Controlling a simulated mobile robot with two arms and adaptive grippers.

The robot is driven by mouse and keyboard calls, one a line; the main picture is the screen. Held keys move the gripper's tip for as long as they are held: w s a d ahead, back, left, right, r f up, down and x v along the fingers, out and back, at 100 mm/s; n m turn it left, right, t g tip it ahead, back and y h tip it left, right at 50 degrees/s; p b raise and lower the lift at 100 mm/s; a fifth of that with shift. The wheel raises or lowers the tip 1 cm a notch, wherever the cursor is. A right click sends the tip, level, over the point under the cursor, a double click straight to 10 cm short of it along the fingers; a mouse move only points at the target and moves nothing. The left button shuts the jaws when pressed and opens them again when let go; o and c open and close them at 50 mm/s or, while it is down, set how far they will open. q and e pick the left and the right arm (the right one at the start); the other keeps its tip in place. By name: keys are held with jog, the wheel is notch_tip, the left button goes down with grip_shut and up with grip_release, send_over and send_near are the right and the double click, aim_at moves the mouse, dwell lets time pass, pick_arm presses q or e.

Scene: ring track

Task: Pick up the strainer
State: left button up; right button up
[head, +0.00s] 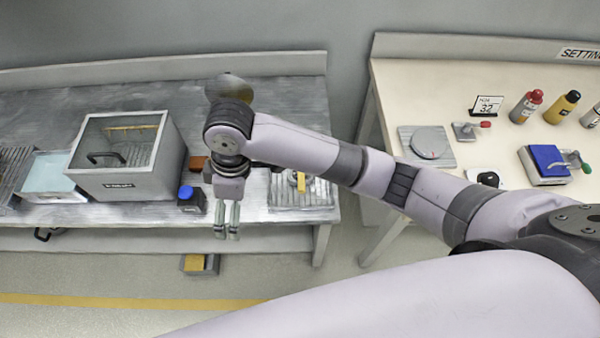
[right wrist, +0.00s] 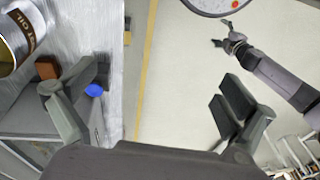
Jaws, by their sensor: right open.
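I cannot pick out the strainer for certain. A grey box (head: 165,165) on the left bench has a clear window; inside it a black handle (head: 105,158) and a slatted floor show, and I cannot tell whether they belong to a strainer. My right gripper (head: 227,236) points down at the bench's front edge, to the right of the box, open and empty. In the right wrist view its two fingers (right wrist: 150,100) stand wide apart with bare floor between them. My left gripper (right wrist: 222,33) shows at the upper right there, open and empty.
A black block with a blue cap (head: 190,201) stands between box and right gripper. An oil tin (right wrist: 22,35) is on the bench. A slatted tray (head: 300,192) lies to the right. A second bench (head: 405,80) holds bottles. A small bin (head: 200,264) sits below.

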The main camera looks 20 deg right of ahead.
jog(key=w+d+r+h, duration=0.6)
jog(key=w+d+r, duration=0.2)
jog(key=d, duration=0.2)
send_near(300, 175)
jog(key=shift+n+h, duration=0.3)
jog(key=shift+n, duration=0.1)
jog(key=x, duration=0.5)
jog(key=shift+w+a+f, duration=0.15)
jog(key=shift+f, duration=0.25)
jog(key=p+x, duration=0.1)
jog(key=x, duration=0.3)
jog(key=shift+f+p, duration=0.25)
jog(key=shift+p, duration=0.05)
jog(key=shift+d+f, duration=0.35)
jog(key=c, duration=1.7)
